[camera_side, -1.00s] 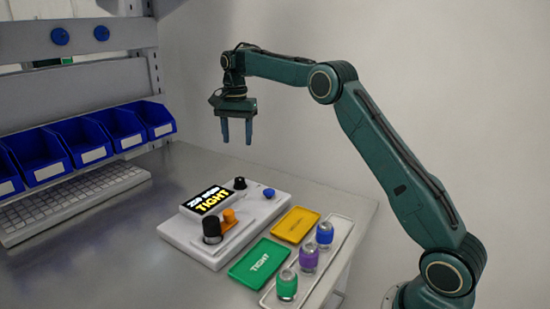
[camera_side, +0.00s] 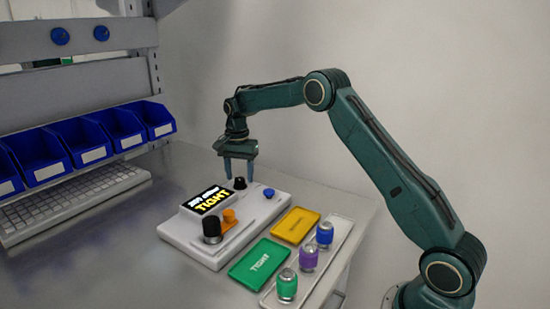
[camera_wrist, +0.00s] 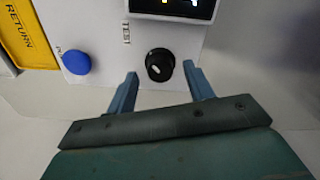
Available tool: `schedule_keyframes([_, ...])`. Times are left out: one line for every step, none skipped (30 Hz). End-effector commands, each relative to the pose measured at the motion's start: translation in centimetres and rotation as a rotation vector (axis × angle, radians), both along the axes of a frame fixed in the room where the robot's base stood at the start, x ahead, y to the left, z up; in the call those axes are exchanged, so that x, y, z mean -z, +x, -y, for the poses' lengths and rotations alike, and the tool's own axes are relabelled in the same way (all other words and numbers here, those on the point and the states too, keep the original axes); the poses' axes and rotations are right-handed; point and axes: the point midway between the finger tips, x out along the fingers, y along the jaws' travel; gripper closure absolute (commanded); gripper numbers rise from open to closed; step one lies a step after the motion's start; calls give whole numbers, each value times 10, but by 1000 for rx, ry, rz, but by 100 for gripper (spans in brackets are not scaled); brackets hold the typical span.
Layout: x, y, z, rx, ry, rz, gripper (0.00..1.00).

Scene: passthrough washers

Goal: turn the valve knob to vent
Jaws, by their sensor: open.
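The valve knob is a small black knob (camera_side: 240,183) with a white mark, at the back of the white tester box (camera_side: 190,236). In the wrist view the knob (camera_wrist: 159,65) sits beside the printed word TEST, its white mark toward the upper left. My gripper (camera_side: 239,182) is open, its two blue fingers pointing down around the knob's place in the side view. In the wrist view the fingers (camera_wrist: 160,74) stand on either side of the knob, apart from it. Whether the fingertips are down at knob height is hard to tell.
The box also carries a lit display reading TIGHT (camera_side: 210,200), a blue button (camera_side: 269,193), a large black cylinder (camera_side: 212,230) and an orange clamp piece (camera_side: 229,217). Green (camera_side: 260,262) and yellow (camera_side: 296,225) trays and a rack (camera_side: 335,245) with three coloured washers' holders lie to the right.

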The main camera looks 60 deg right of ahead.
Motion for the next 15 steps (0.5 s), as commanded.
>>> schedule_keyframes([5, 0, 0, 0, 0, -2, 48])
schedule_keyframes([7, 0, 0, 0, 1, -1, 48])
schedule_keyframes([9, 0, 0, 0, 0, 0, 48])
schedule_keyframes([10, 0, 0, 0, 0, 0, 48])
schedule_keyframes([11, 0, 0, 0, 0, 0, 48])
schedule_keyframes([12, 0, 0, 0, 0, 0, 48])
schedule_keyframes([13, 0, 0, 0, 0, 0, 48])
schedule_keyframes([13, 0, 0, 0, 0, 0, 48])
schedule_keyframes([13, 0, 0, 0, 0, 0, 48])
schedule_keyframes([13, 0, 0, 0, 0, 0, 48])
schedule_keyframes([13, 0, 0, 0, 0, 0, 48])
schedule_keyframes([13, 0, 0, 0, 0, 0, 48])
schedule_keyframes([13, 0, 0, 0, 0, 0, 48])
schedule_keyframes([13, 0, 0, 0, 0, 0, 48])
schedule_keyframes([13, 0, 0, 0, 0, 0, 48])
